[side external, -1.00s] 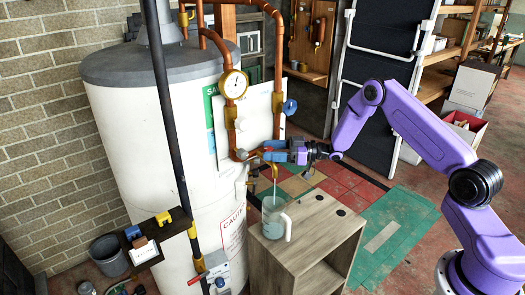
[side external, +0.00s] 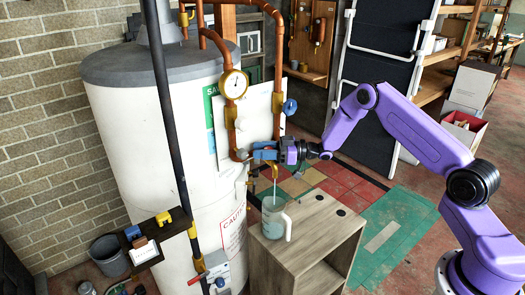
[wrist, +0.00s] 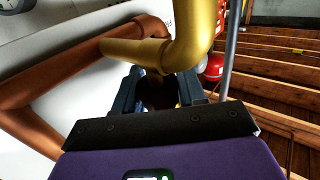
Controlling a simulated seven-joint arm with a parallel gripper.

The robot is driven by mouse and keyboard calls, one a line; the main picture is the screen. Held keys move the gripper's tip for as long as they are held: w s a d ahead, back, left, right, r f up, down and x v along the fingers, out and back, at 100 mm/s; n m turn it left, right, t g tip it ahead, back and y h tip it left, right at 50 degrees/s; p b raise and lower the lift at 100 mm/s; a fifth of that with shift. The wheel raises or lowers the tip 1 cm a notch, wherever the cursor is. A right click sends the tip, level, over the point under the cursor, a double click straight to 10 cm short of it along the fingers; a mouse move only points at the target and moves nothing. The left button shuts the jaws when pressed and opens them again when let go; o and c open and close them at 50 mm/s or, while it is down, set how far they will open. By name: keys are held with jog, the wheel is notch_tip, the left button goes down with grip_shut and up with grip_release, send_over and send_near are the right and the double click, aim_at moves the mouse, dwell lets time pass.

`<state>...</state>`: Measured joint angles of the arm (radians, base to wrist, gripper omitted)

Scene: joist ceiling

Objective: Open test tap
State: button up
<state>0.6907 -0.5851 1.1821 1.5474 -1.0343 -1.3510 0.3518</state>
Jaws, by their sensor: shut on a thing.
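My gripper (side external: 264,153) is at the small brass test tap (side external: 271,165) on the copper pipework in front of the white tank, and its fingers mostly hide the tap's handle. In the wrist view, my gripper (wrist: 160,88) has a dark, shadowed part between its two fingers, under a thick brass elbow (wrist: 185,40). The jaws are shut on this part, which I take to be the tap handle. A thin pale stream (side external: 274,184) runs from the spout down to a clear jug (side external: 289,228). The jug stands upright on a wooden cabinet and holds pale liquid.
The wooden cabinet (side external: 322,228) stands below my gripper. A pressure gauge (side external: 234,84) and a blue valve knob (side external: 290,107) are above it. The tank (side external: 150,130) and copper pipes (side external: 278,50) are close at left.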

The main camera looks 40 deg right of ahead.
jog(key=shift+s+a+n+g+y, duration=0.1)
jog(key=shift+n+g+y, duration=0.6)
jog(key=shift+g, duration=0.3)
jog(key=shift+s+a+n+g+y, duration=0.1)
jog(key=shift+n+g+y, duration=0.4)
jog(key=shift+n+g, duration=0.4)
jog(key=o, duration=1)
jog(key=shift+d, duration=0.1)
jog(key=shift+c, duration=0.2)
jog(key=v, duration=1.7)
jog(key=shift+d, duration=0.25)
